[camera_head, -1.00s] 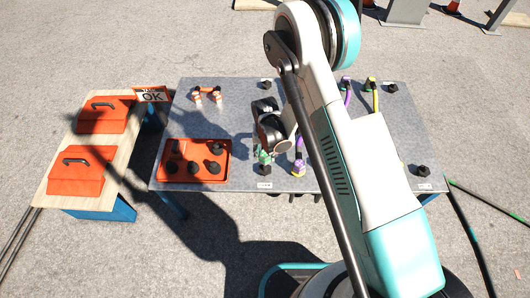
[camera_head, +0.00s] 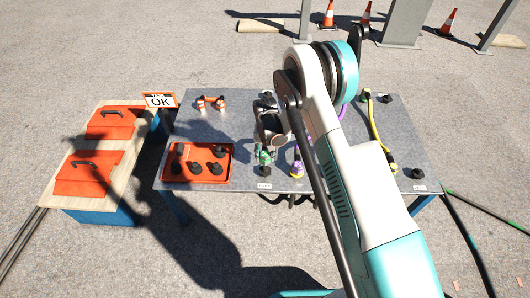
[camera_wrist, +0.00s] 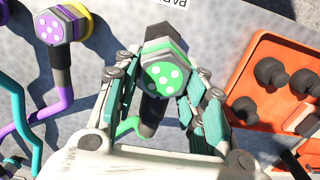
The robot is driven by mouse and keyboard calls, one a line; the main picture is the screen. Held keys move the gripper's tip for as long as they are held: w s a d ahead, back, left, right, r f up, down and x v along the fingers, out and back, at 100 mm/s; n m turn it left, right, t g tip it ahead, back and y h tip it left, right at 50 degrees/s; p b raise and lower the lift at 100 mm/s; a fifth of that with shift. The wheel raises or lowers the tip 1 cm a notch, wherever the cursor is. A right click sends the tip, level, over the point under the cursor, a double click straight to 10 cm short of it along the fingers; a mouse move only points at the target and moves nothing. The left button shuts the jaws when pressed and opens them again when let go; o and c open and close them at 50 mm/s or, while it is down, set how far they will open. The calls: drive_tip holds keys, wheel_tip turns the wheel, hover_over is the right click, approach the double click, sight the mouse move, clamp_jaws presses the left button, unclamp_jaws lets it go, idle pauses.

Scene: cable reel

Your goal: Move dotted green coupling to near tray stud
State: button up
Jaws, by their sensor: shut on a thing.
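The dotted green coupling (camera_wrist: 165,75) shows in the wrist view with white dots on its green face. My gripper (camera_wrist: 163,92) is shut on it, a finger at each side. In the head view the coupling (camera_head: 264,157) is under my gripper (camera_head: 266,148), at the table's near edge, left of the purple coupling. A dark stud shows right below it; I cannot tell whether they touch. The orange tray (camera_head: 231,165) lies to its left and holds several black studs. In the wrist view the tray (camera_wrist: 290,45) is on the right.
A dotted purple coupling (camera_wrist: 62,27) stands close by, with a purple cable. A yellow cable (camera_head: 376,130) runs along the table's right side. Orange-and-white pieces (camera_head: 210,103) are at the back left. A side bench with orange boxes (camera_head: 88,172) stands left.

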drive_tip(key=shift+f+b, duration=0.45)
drive_tip(key=shift+f, duration=2.35)
drive_tip(key=shift+f, duration=0.45)
drive_tip(key=o, duration=1.2)
drive_tip(key=shift+o, duration=0.2)
wheel_tip(320, 180, up, 12)
